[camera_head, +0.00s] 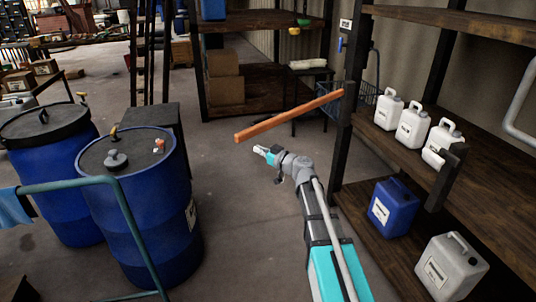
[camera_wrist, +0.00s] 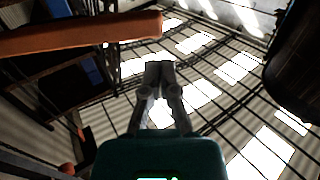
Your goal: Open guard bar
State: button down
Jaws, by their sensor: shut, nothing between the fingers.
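The guard bar (camera_head: 290,115) is a long orange-brown bar in the head view. It runs from a dark shelf post at its right end to a free end at the left, over open floor. In the wrist view the bar (camera_wrist: 80,38) crosses the upper left, its end near the top middle. My gripper (camera_head: 260,150) is just below and in front of the bar's free end in the head view. In the wrist view my gripper (camera_wrist: 159,68) is shut and empty, pointing up toward the roof. It appears apart from the bar.
Blue drums (camera_head: 140,210) stand at the left behind a teal rail (camera_head: 125,215). A shelf (camera_head: 490,100) with white jugs (camera_head: 411,125) stands at the right, with a blue jug (camera_head: 393,208) lower down. Boxes (camera_head: 224,78) sit on a rack behind the bar. The middle floor is clear.

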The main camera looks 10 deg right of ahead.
jog(key=shift+x, duration=0.8)
jog(key=shift+w, duration=0.1)
